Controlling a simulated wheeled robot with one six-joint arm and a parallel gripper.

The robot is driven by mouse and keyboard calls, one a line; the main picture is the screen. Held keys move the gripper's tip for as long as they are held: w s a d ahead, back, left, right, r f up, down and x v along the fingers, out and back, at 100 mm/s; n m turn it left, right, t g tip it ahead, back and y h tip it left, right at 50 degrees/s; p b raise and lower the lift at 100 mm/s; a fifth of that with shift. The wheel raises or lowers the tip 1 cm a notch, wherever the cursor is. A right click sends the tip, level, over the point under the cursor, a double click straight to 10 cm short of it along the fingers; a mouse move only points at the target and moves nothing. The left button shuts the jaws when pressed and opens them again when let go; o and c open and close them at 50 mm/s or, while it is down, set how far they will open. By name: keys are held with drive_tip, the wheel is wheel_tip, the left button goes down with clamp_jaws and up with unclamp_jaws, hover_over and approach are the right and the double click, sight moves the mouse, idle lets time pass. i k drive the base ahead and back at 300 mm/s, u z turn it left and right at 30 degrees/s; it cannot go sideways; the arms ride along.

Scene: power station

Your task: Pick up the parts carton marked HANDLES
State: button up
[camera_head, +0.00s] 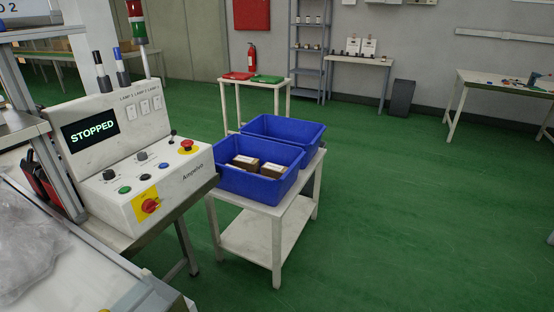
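Two small brown cartons with white tops lie in the nearer blue crate (228,183). One carton (243,162) is at the middle of the crate and the other carton (272,170) is to its right. Their markings are too small to read, so I cannot tell which says HANDLES. The crate stands on a white two-level table (290,211). Its walls hide the lower part of the cartons. My gripper is not in view.
A second blue crate (308,133) stands behind the first; its inside is mostly hidden. A control console (160,199) reading STOPPED is at the left, close to the table. A small table with red and green items (268,79) stands behind. Green floor (430,210) is clear at the right.

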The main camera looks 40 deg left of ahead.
sight(250, 164)
drive_tip(key=u, duration=0.35)
drive_tip(key=i, duration=1.05)
drive_tip(key=u, duration=1.1)
drive_tip(key=i, duration=0.65)
drive_tip(key=u, duration=0.6)
